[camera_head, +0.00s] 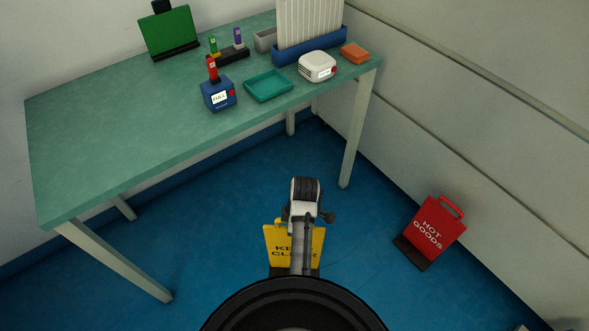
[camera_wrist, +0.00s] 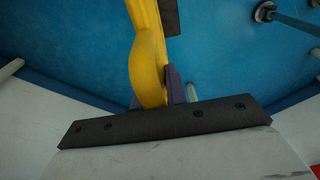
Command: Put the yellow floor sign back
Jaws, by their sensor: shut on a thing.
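The yellow floor sign (camera_head: 271,239) is on or close to the blue floor, below the middle of the head view, its lettering partly hidden by my arm. In the wrist view its yellow handle (camera_wrist: 150,62) runs down between my fingers. My gripper (camera_wrist: 155,95) is shut on that handle. In the head view my arm reaches over the sign and hides the fingers. I cannot tell whether the sign's dark base touches the floor.
A green table (camera_head: 130,125) holds a blue device (camera_head: 218,95), a teal tray (camera_head: 268,86) and a white device (camera_head: 317,66). Blue floor (camera_head: 215,235) lies clear left of my arm.

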